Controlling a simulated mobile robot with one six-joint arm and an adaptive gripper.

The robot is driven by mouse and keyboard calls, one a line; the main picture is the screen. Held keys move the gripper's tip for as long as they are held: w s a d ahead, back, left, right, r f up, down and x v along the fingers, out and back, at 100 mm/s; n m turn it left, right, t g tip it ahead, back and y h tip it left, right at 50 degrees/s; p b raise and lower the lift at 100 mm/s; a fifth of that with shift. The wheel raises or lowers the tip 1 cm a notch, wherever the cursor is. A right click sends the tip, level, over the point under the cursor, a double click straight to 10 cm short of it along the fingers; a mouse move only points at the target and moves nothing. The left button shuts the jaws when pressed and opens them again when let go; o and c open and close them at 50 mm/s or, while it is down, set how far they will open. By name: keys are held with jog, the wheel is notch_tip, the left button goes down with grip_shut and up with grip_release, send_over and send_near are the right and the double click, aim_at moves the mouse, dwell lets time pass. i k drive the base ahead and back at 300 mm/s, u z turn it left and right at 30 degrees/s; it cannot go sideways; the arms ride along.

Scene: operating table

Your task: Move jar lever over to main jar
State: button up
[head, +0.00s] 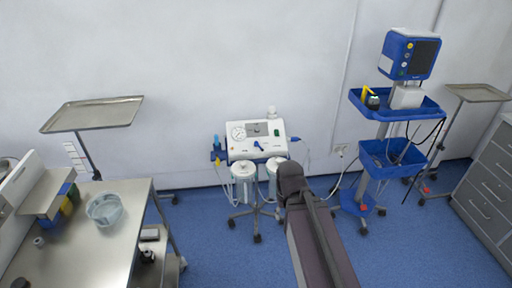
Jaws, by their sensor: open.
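A white suction machine (256,137) stands on a wheeled base near the back wall, at the middle of the head view. Its front panel has a round gauge (238,133) and a small blue lever (257,145), which looks like the jar lever. The lever's exact setting is too small to tell. Two pale jars hang below the panel, a left jar (243,185) and a right jar (272,178). The right jar is partly hidden by the dark headrest. Which is the main jar I cannot tell. My gripper is not in view.
A dark padded operating table (312,245) extends forward from beside the machine. A blue monitor cart (394,150) stands right. A steel table (75,258) with a clear bowl (104,209) is left. Blue floor (215,240) is open between the steel and operating tables.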

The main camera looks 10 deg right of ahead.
aim_at(256, 143)
jog(key=z, duration=0.05)
jog(key=i, duration=1)
jog(key=u, duration=0.05)
